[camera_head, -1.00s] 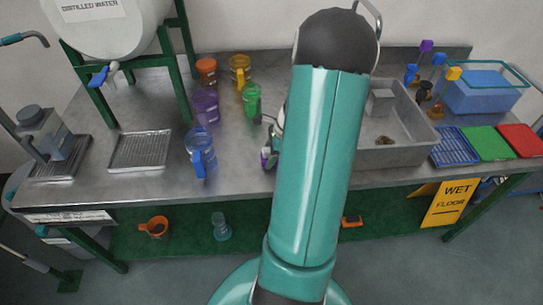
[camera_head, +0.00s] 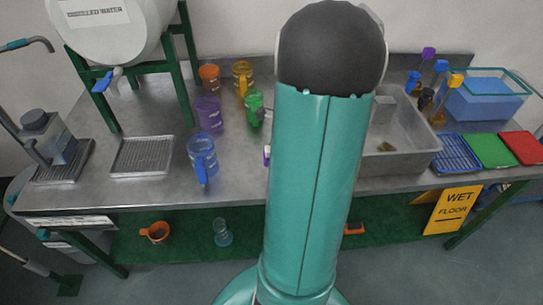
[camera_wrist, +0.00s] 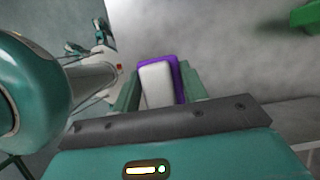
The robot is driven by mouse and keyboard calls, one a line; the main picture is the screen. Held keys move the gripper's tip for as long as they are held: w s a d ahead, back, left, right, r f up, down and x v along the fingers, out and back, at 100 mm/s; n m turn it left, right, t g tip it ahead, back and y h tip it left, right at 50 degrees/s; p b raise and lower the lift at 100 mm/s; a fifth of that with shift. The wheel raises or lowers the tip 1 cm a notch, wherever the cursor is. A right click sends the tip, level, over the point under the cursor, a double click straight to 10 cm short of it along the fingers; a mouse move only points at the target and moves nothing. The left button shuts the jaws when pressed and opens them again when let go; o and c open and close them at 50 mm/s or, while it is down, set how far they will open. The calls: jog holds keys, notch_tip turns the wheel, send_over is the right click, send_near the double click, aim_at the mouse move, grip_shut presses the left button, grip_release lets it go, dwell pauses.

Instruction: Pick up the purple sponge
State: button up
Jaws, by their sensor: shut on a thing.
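The purple sponge (camera_wrist: 175,68), with a pale whitish face, sits between the two green fingers of my gripper (camera_wrist: 158,82) in the wrist view. The fingers are shut on its sides. In the head view only a small purple and white bit of the sponge (camera_head: 267,154) shows at the left edge of my arm. My arm hides the gripper itself there. I cannot tell from these views how far the sponge is from the countertop.
The steel counter (camera_head: 245,185) holds orange, yellow, green, purple and blue mugs left of my arm. A blue mug (camera_head: 202,155) is nearest the front. A grey sink (camera_head: 410,165) lies right of my arm, with several bottles, a blue tub (camera_head: 485,98) and coloured trays beyond.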

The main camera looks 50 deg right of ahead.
jog(key=s+a+r, duration=0.5)
jog(key=s+a, duration=0.2)
jog(key=shift+a+r, duration=0.3)
jog(key=shift+o, duration=1.3)
jog(key=shift+c, duration=0.8)
jog(key=shift+s, duration=0.1)
